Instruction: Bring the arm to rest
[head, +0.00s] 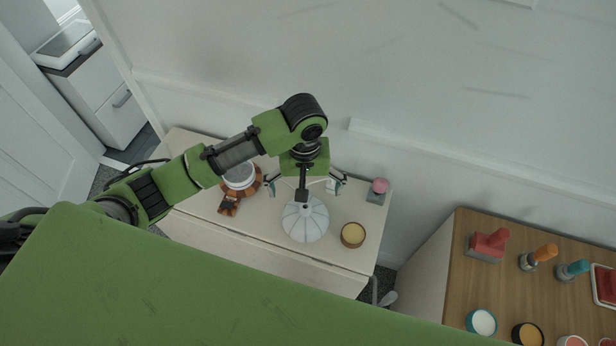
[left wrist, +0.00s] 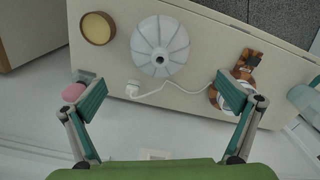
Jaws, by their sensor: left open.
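My left arm reaches in from the left in the head view. Its gripper (head: 305,184) hangs over the pale cabinet top (head: 190,197), fingers spread wide. In the left wrist view the gripper (left wrist: 162,97) is also open, with nothing between the fingertips. A white ribbed dome (head: 305,220), like a lampshade, is near it; it also shows in the left wrist view (left wrist: 160,40), beyond the fingertips and apart from them. My right gripper is not in view.
A round container with yellow contents (head: 353,235), a pink-topped grey item (head: 378,190) and a brown-and-white object (head: 230,204) share the cabinet top. A white cord (left wrist: 180,87) runs there. A wooden counter (head: 460,270) with stamps and pots stands right. A wall rises behind.

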